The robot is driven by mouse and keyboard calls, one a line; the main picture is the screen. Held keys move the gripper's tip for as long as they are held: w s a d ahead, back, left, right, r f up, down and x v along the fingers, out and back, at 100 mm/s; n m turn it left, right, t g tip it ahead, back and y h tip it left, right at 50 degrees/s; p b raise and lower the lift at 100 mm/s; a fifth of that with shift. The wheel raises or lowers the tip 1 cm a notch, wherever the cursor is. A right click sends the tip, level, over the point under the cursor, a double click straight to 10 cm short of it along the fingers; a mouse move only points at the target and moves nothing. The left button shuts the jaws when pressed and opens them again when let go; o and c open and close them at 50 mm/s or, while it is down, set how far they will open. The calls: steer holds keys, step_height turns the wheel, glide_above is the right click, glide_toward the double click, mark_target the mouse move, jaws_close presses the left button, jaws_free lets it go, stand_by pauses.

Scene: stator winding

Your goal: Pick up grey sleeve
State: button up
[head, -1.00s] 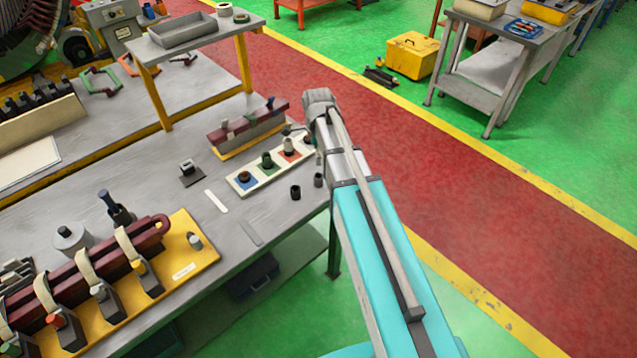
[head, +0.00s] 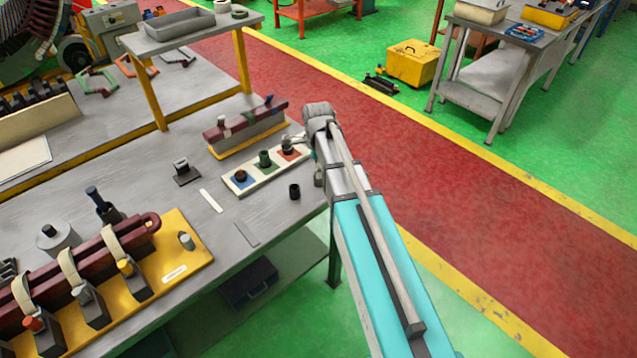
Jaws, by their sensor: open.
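A small grey sleeve (head: 318,179) stands on the bench near its right edge, close beside my arm and partly covered by it. A darker sleeve (head: 295,191) stands upright to its left, apart from it. My gripper (head: 314,158) is open at the end of the arm, above the bench edge and close to the grey sleeve. The wrist hides most of its fingers, so I cannot tell whether they touch or surround the sleeve. A pale tray (head: 254,186) with blue, green and red squares lies left of the gripper, with a small part on each square.
A maroon bar on a yellow-edged block (head: 248,143) stands behind the tray. A yellow fixture board (head: 200,255) with coils and clamps fills the front left. A small dark stand (head: 187,178) and flat strips lie between. Bare bench shows around them.

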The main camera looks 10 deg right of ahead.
steer(key=shift+f, duration=0.2)
stand_by(0.3)
steer(key=shift+w+d+f+b, duration=0.1)
steer(key=shift+w+f+b, duration=0.05)
steer(key=shift+f+b, duration=2.4)
steer(key=shift+r, duration=0.15)
steer(key=c, duration=1)
